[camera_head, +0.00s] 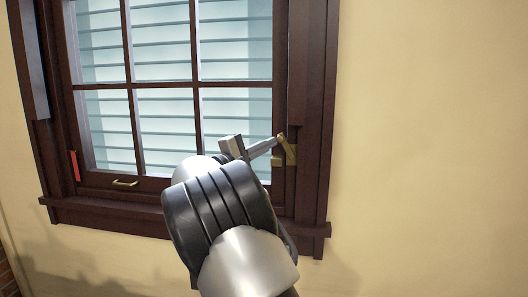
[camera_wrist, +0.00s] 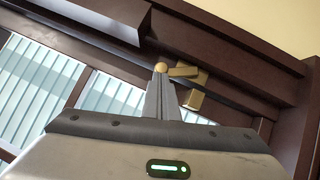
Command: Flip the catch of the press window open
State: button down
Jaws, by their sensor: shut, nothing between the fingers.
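The window (camera_head: 165,90) has a dark brown wooden frame and panes with pale slats behind them. Its brass catch (camera_head: 288,150) sits on the right side of the frame near the bottom. In the wrist view the catch (camera_wrist: 183,72) shows a lever with a round knob at its left end and a brass block below it. My gripper (camera_head: 276,141) is shut and empty, with its fingertips at the catch. In the wrist view the fingertips (camera_wrist: 161,70) are right at the knob; whether they touch it I cannot tell.
A small brass pull (camera_head: 125,183) is on the bottom rail, and a red strip (camera_head: 74,166) is on the left side of the frame. The brown sill (camera_head: 110,221) juts out below. The cream wall (camera_head: 430,130) to the right is clear.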

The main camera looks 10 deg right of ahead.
aim_at(278, 136)
jog(key=d+r+m, duration=0.1)
jog(key=r+m+g+y, duration=0.1)
jog(key=m, duration=0.1)
jog(key=shift+s+d, duration=0.3)
jog(key=shift+d, duration=0.05)
jog(key=shift+s+d+r+m+g+y, duration=0.15)
jog(key=shift+d+m+g+y, duration=0.1)
jog(key=shift+d+m+y, duration=0.15)
jog(key=shift+s+d+r+m+g+y, duration=0.15)
jog(key=shift+d+m+g+y, duration=0.1)
jog(key=shift+m+y, duration=0.25)
jog(key=shift+w, duration=0.1)
